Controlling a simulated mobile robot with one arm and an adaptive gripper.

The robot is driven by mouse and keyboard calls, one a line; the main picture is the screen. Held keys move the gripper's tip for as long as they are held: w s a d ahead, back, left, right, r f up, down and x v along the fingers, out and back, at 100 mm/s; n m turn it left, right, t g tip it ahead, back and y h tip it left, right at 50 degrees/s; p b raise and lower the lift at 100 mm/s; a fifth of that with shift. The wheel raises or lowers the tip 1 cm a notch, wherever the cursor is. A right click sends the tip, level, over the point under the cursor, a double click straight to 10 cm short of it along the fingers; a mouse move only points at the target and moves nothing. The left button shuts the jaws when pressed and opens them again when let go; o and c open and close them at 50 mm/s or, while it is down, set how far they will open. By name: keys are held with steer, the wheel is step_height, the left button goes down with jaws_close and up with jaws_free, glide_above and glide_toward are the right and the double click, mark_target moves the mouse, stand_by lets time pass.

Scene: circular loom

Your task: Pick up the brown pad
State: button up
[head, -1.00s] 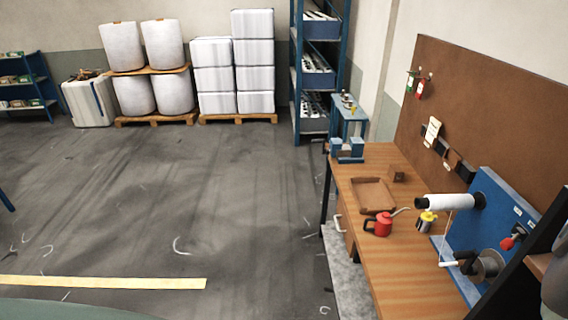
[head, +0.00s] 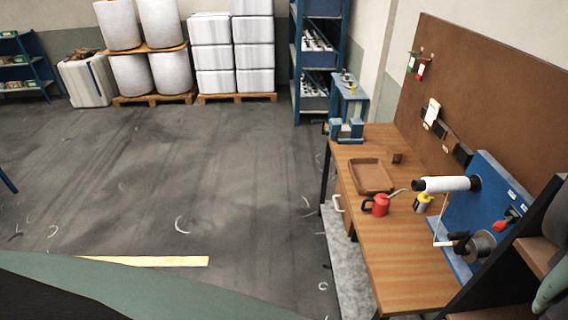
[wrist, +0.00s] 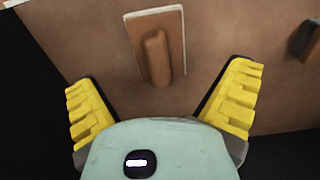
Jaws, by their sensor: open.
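In the wrist view, a brown rectangular piece with a pale edge and a raised rounded bar, which looks like the brown pad (wrist: 174,24), lies against a broad brown surface (wrist: 85,40). My gripper (wrist: 168,97) is open, its yellow ridged fingers spread on either side below the bar. Nothing shows between the fingers. The pad is ahead of the fingertips, apart from them. In the head view my gripper is not visible. A small brown block (head: 397,158) sits on the wooden bench (head: 395,255); I cannot tell whether it is the same piece.
A brown board (head: 480,85) rises behind. Open floor (head: 170,190) lies left.

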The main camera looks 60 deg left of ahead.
steer(key=shift+s+f+p, duration=0.15)
steer(key=shift+f+p, duration=0.85)
steer(key=shift+f, duration=0.4)
steer(key=shift+f+p, duration=0.75)
steer(key=shift+f, duration=0.4)
steer(key=c, duration=1.4)
steer(key=shift+r+b, duration=0.15)
steer(key=shift+b, duration=0.15)
